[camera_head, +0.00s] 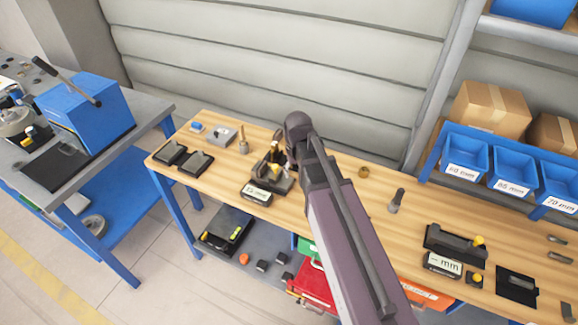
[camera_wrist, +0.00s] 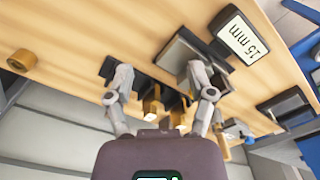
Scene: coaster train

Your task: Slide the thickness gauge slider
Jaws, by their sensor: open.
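A dark gauge-like device (camera_head: 283,184) with a small display (camera_head: 255,195) stands on the wooden bench in the head view. In the wrist view its display (camera_wrist: 243,38) reads 15 mm, upside down. A grey block (camera_wrist: 180,52) and black parts with brass-coloured pieces (camera_wrist: 150,104) lie beside it. My gripper (camera_wrist: 160,82) is open, its two fingers spread on either side of these parts. In the head view my gripper (camera_head: 280,150) is over the device, partly hidden by my arm. I cannot tell which part is the slider, or whether the fingers touch it.
A second gauge (camera_head: 456,242) with a "-- mm" display (camera_head: 442,265) stands right. Black pads (camera_head: 195,163) lie left; a grey peg (camera_head: 396,201) and a brass piece (camera_head: 363,172) stand nearby. Blue labelled bins (camera_head: 463,158) are at the right. The wall (camera_head: 270,60) is behind the bench.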

